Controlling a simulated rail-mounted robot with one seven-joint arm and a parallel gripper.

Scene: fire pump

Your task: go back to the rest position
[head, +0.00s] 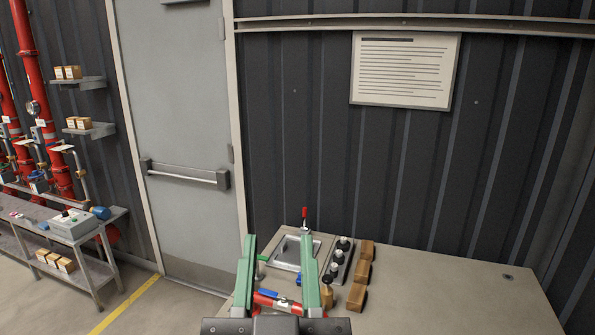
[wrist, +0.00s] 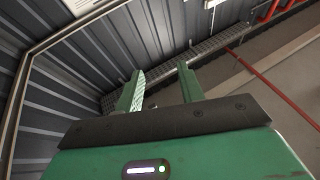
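My gripper (head: 278,238) is at the bottom of the head view, in front of the near part of the table. Its two green fingers stand well apart. Nothing is held between them; table items show through the gap. In the wrist view my gripper (wrist: 160,70) is also open and empty, pointing at a dark ribbed wall and a grating.
A door (head: 183,130), red pipes (head: 30,70) and a side bench (head: 70,238) are leftward.

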